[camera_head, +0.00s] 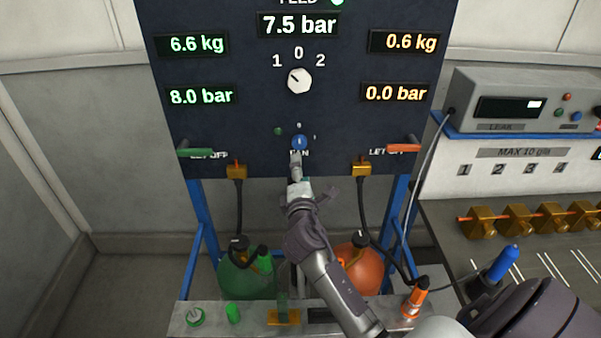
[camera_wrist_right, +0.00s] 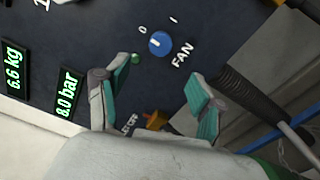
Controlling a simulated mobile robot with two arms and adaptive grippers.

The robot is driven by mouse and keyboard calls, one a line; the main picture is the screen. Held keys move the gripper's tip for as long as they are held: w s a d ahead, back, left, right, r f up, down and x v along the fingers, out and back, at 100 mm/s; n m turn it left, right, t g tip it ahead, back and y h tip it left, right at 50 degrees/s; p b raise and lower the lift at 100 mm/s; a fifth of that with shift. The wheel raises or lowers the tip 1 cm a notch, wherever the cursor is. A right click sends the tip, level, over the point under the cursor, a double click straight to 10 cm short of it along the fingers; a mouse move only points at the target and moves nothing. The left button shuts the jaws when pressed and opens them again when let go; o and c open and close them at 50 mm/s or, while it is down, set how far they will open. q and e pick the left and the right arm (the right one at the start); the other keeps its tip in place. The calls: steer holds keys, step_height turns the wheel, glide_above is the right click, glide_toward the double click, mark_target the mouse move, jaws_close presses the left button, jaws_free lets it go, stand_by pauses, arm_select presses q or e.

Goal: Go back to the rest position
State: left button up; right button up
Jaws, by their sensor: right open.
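My right gripper (camera_head: 299,190) reaches up from the lower right in the head view, in front of the lower edge of the dark control panel (camera_head: 230,135), just below the blue FAN knob (camera_head: 299,142). In the right wrist view the gripper (camera_wrist_right: 155,97) has its two teal-padded fingers spread apart with nothing between them. The FAN knob (camera_wrist_right: 160,43) shows beyond the fingertips, apart from them. My left gripper is in neither view.
Below stand a green bottle (camera_head: 240,277) and an orange bottle (camera_head: 367,270) with hoses. At right are a leak meter (camera_head: 515,105) and a bench with brass blocks (camera_head: 515,219).

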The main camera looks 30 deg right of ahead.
stand_by(0.5)
steer(key=s+a+f+m+g+y, duration=0.2)
steer(key=s+f+m+g, duration=0.15)
steer(key=s+f, duration=0.25)
steer(key=s+a+f+m+g+y, duration=0.2)
steer(key=s+f+m, duration=0.25)
steer(key=s, duration=0.25)
steer(key=s+a+f+m+g+y, duration=0.25)
steer(key=s+a, duration=0.35)
steer(key=s, duration=0.4)
steer(key=s+a+f+m+g+y, duration=0.2)
steer(key=s+a+f+g+y, duration=0.15)
steer(key=s+a, duration=0.45)
step_height(320, 180, down, 30)
steer(key=s+d+g+b, duration=0.2)
steer(key=s+d+b, duration=0.1)
steer(key=b, duration=0.1)
steer(key=s+d+f+b, duration=0.2)
steer(key=s+f, duration=1.4)
steer(key=f, duration=0.3)
steer(key=shift+s+d+f+g+b, duration=0.15)
steer(key=shift+s+d+g+b, duration=0.05)
steer(key=shift+d+g+b, duration=0.15)
